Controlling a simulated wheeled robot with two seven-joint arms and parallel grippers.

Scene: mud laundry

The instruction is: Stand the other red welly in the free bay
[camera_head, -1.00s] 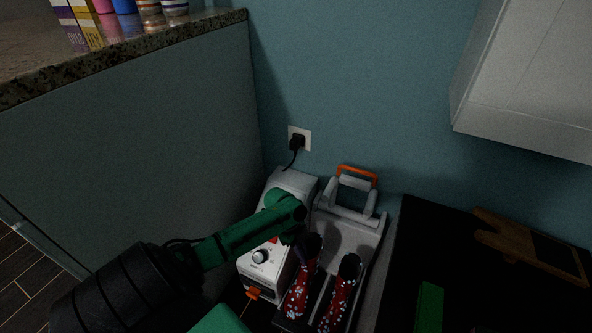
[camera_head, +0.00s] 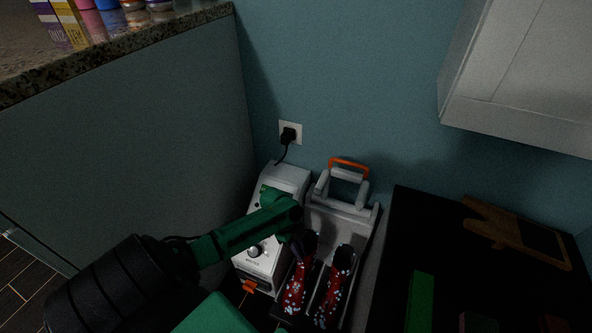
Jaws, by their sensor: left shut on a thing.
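Two red wellies with pale spots and dark tops stand side by side in a grey boot rack with an orange handle (camera_head: 348,163). The left welly (camera_head: 294,288) is close beside the white machine, and the right welly (camera_head: 332,296) is in the neighbouring bay. My left gripper (camera_head: 299,238) reaches in from the left and is shut on the top of the left welly. The wrist partly hides the grip. The lower ends of both wellies are near the picture's bottom, so I cannot tell whether the left one touches the rack floor. My right gripper is out of view.
A white machine (camera_head: 257,267) with a knob stands left of the rack, plugged into a wall socket (camera_head: 290,132). A black surface at right bears a wooden board (camera_head: 512,236). A stone counter (camera_head: 120,44) is upper left. A white cabinet (camera_head: 520,90) overhangs upper right.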

